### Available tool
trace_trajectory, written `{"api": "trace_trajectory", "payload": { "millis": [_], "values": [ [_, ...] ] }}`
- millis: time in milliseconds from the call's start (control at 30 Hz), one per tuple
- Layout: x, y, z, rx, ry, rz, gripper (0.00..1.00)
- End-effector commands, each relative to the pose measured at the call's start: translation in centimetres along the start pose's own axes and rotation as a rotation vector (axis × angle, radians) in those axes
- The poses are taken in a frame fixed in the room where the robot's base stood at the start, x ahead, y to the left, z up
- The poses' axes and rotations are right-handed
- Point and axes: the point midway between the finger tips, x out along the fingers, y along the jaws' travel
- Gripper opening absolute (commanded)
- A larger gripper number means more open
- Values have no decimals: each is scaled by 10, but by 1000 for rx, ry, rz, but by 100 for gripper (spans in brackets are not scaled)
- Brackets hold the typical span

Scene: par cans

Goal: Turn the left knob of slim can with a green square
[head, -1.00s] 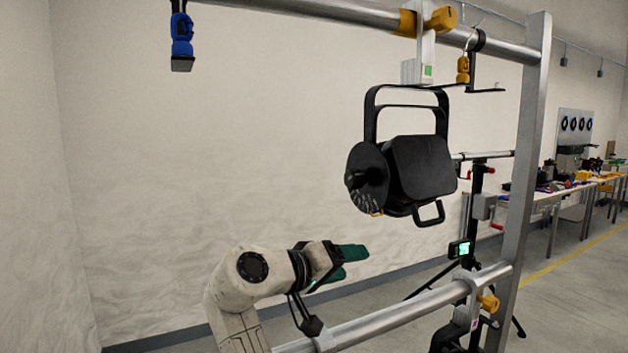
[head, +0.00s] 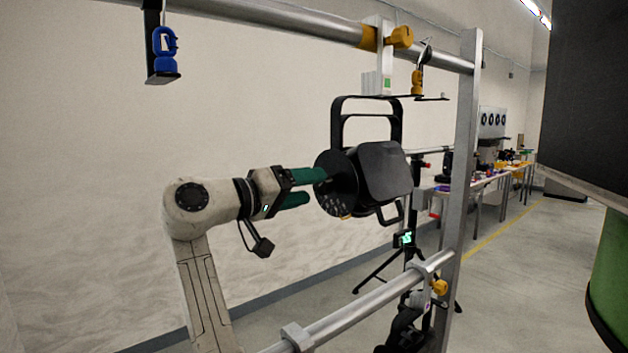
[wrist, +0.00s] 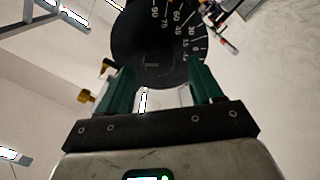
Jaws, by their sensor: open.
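A black can (head: 385,170) hangs in a black yoke (head: 367,105) from the upper rail. A green square (head: 387,84) marks the pale block above its yoke. A round black dial (head: 336,185) with white figures faces left on the can. In the wrist view the dial (wrist: 155,35) fills the top middle, with a dark knob (wrist: 154,68) low on it. My gripper (head: 314,187) is open, its green fingers pointing right at the dial. In the wrist view my gripper (wrist: 161,78) has one finger on each side of the knob. I cannot tell whether they touch it.
The upper rail (head: 280,22) carries a blue clip (head: 164,52) at left. A lower rail (head: 365,308) and a metal post (head: 462,150) stand near. A black tripod (head: 400,262) is behind. A large dark panel (head: 590,95) is at right.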

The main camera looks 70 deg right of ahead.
Motion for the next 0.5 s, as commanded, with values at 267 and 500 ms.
{"api": "trace_trajectory", "payload": {
  "millis": [267, 500],
  "values": [
    [26, 0, 0, -1, 0, 0, 65],
    [28, 0, 0, 0, 1, -1, 65]
  ]
}}
